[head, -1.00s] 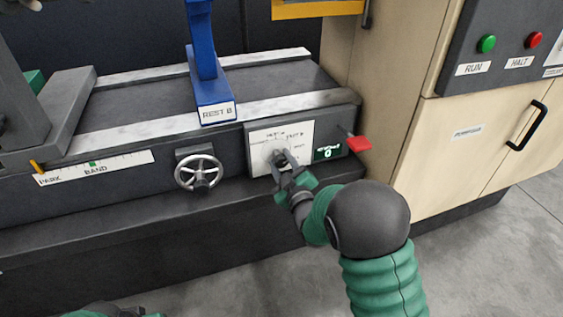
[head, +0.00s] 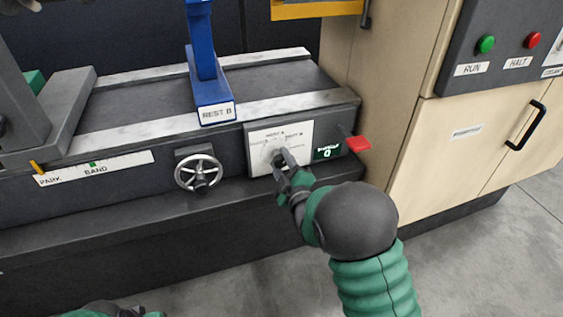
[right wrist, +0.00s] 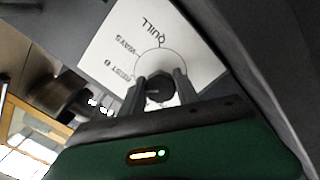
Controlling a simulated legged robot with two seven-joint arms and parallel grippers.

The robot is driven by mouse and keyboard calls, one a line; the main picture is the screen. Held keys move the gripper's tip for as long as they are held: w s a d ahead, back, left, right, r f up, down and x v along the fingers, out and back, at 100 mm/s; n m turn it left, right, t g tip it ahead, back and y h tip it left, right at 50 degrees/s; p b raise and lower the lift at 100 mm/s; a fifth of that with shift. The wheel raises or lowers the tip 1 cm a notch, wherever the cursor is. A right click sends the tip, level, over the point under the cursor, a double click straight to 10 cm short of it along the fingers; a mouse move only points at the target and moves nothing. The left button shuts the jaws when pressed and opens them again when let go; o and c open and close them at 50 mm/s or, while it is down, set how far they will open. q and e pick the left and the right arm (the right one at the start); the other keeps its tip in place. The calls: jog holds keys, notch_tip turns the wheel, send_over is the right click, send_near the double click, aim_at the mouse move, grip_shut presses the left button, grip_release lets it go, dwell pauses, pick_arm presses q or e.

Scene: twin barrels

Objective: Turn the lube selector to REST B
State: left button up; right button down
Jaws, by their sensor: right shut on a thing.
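The lube selector is a small knob (right wrist: 158,91) on a white label plate (head: 259,161) on the front of the machine bed. In the right wrist view the plate (right wrist: 108,48) reads QUILL, WAYS and REST B around a circle. My right gripper (head: 281,158) is at the knob; in the right wrist view its two fingers (right wrist: 158,97) are shut on the knob from both sides. The fingers partly hide the knob, and I cannot tell which label it points to. My left gripper does not show; only a piece of green and dark arm is at the bottom left.
A handwheel (head: 199,173) is left of the plate. A blue REST B stand (head: 213,95) is above on the bed. Bare floor lies in front.

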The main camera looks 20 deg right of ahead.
jog(key=shift+a+f, duration=0.1)
jog(key=shift+f, duration=0.15)
jog(key=c, duration=1.1)
grip_release()
jog(key=shift+c, duration=0.2)
jog(key=shift+o, duration=1.2)
jog(key=shift+r, duration=0.1)
jog(key=shift+s+r, duration=0.1)
jog(key=shift+s, duration=0.05)
jog(key=s+p, duration=1.2)
jog(key=s, duration=0.4)
jog(key=shift+s+d, duration=0.3)
